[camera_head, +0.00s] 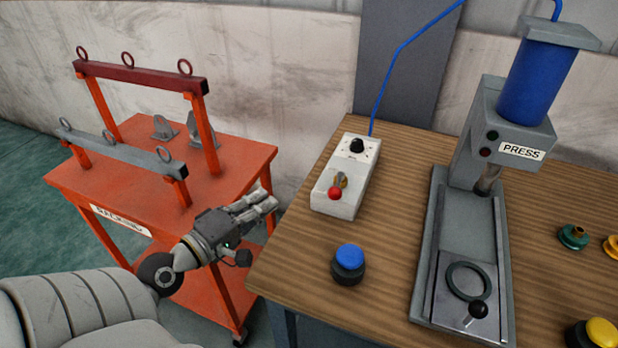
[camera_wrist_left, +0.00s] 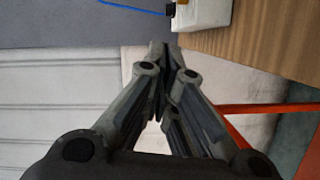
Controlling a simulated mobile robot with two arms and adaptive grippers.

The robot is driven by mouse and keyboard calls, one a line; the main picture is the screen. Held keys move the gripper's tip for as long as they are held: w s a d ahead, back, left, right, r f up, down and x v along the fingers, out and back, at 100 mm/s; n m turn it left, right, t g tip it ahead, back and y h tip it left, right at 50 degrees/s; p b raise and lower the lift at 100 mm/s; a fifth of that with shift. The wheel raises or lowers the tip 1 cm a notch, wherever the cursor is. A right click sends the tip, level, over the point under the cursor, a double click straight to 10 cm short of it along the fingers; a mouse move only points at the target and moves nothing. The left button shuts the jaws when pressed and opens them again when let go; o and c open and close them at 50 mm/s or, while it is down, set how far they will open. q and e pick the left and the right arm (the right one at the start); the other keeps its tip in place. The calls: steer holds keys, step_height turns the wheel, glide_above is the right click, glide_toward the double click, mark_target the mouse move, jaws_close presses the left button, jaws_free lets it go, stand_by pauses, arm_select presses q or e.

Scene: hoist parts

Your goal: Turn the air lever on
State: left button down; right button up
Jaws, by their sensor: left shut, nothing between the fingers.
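The air lever (camera_head: 336,190) has a red ball knob and a brass-coloured part, and sits on the lower part of a white control box (camera_head: 345,206). The box stands at the left back of the wooden table and has a black knob above the lever. A blue air hose (camera_head: 383,88) rises from its back. My left gripper (camera_head: 272,203) is shut and empty, left of the box and apart from it, over the gap by the orange cart. In the left wrist view its fingertips (camera_wrist_left: 164,48) meet, and a corner of the white box (camera_wrist_left: 205,14) shows at the top. My right gripper is not in view.
A grey press (camera_head: 470,230) with a blue cylinder stands right of the box. A blue button (camera_head: 348,262) is at the table's front. The orange cart (camera_head: 120,190) with racks and ringed bars is left. Green and yellow parts lie at the far right.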

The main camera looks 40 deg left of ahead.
arm_select(q)
steer(key=w+p, duration=0.2)
steer(key=p, duration=0.3)
glide_toward(338, 183)
steer(key=w+a, duration=0.3)
steer(key=w, duration=0.1)
steer(key=shift+w+d+r, duration=0.1)
steer(key=shift+d+r, duration=0.05)
steer(key=shift+r, duration=0.05)
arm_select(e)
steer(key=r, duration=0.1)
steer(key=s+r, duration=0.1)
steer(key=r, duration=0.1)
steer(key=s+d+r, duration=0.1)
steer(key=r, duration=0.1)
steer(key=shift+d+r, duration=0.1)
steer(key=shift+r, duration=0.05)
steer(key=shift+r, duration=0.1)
